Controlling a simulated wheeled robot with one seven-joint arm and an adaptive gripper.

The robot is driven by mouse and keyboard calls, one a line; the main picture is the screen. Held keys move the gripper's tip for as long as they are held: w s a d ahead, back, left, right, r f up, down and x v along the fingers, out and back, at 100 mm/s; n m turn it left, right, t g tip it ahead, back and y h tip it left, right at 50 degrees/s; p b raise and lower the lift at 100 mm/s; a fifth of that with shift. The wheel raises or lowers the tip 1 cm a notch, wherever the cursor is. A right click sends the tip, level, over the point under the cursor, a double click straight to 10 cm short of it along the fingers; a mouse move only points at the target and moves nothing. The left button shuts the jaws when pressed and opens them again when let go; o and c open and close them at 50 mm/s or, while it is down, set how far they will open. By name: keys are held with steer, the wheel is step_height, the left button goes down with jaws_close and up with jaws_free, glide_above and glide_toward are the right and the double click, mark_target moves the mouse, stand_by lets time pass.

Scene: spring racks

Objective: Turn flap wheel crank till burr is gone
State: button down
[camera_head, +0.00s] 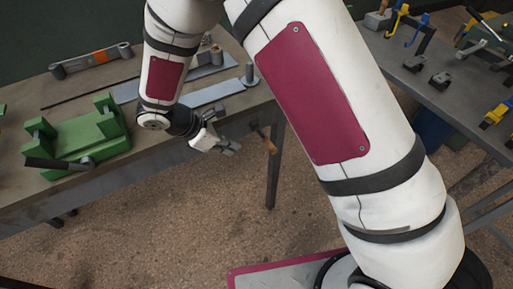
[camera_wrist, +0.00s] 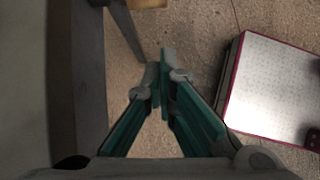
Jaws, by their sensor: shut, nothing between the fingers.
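My gripper (camera_head: 231,148) is shut and empty, just off the front edge of the left bench. In the wrist view its fingertips (camera_wrist: 160,62) meet above the speckled floor. A tan wooden handle (camera_head: 267,143) sticks out by the bench's front edge, just right of my gripper and apart from it. A tan piece, likely the same handle, shows at the top of the wrist view (camera_wrist: 147,3). I cannot make out the flap wheel or the burr; my forearm covers part of the bench there.
The left bench (camera_head: 160,160) carries a green vise-like fixture (camera_head: 78,140), flat metal bars (camera_head: 215,93) and a grey link (camera_head: 92,60). A right bench (camera_head: 405,90) holds clamps and small blocks. Open floor (camera_head: 215,215) lies in front of the left bench.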

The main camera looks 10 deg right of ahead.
mark_target(266, 141)
steer(key=w+d+f+n, duration=0.1)
steer(key=w+d+f, duration=0.3)
steer(key=d+f, duration=0.4)
steer(key=shift+t, duration=0.4)
